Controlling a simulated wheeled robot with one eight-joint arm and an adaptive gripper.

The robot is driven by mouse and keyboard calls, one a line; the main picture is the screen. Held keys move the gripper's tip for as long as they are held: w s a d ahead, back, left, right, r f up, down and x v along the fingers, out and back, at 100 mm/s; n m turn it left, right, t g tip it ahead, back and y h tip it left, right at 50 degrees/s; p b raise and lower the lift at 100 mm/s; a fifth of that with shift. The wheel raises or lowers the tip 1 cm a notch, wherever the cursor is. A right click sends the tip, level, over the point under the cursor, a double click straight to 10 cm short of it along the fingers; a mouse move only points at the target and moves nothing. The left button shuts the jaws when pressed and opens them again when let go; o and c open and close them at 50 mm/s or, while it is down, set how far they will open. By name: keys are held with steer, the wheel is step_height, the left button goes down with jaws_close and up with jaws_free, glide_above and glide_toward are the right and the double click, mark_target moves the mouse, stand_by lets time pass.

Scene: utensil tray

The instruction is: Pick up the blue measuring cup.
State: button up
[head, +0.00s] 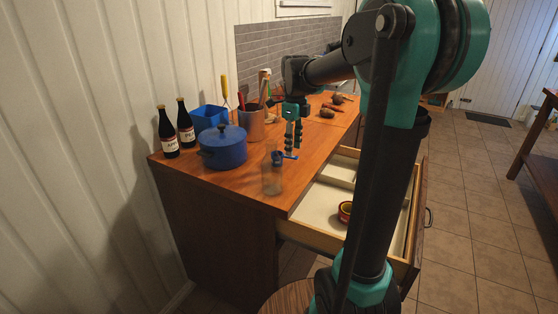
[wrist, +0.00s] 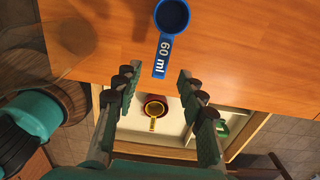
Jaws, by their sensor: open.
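The blue measuring cup (wrist: 172,17) is at the top of the wrist view, over the wooden counter, with its handle (wrist: 162,57) marked "60 ml" pointing toward my gripper. My gripper (wrist: 157,78) is open and empty, with a finger on either side and the handle end lying just ahead of the fingertips. In the head view the blue measuring cup (head: 278,158) shows low beside the fingertips of my gripper (head: 292,146), near the counter's front edge. I cannot tell whether the fingers touch it.
A clear glass (head: 272,178) stands close to the cup. A blue pot (head: 222,147), two dark bottles (head: 167,132) and a utensil holder (head: 251,124) stand further left. An open drawer (head: 305,237) below the counter holds a dark red and yellow cup (head: 345,210).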

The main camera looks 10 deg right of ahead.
mark_target(293, 158)
steer(key=shift+f, duration=2.85)
jaws_close()
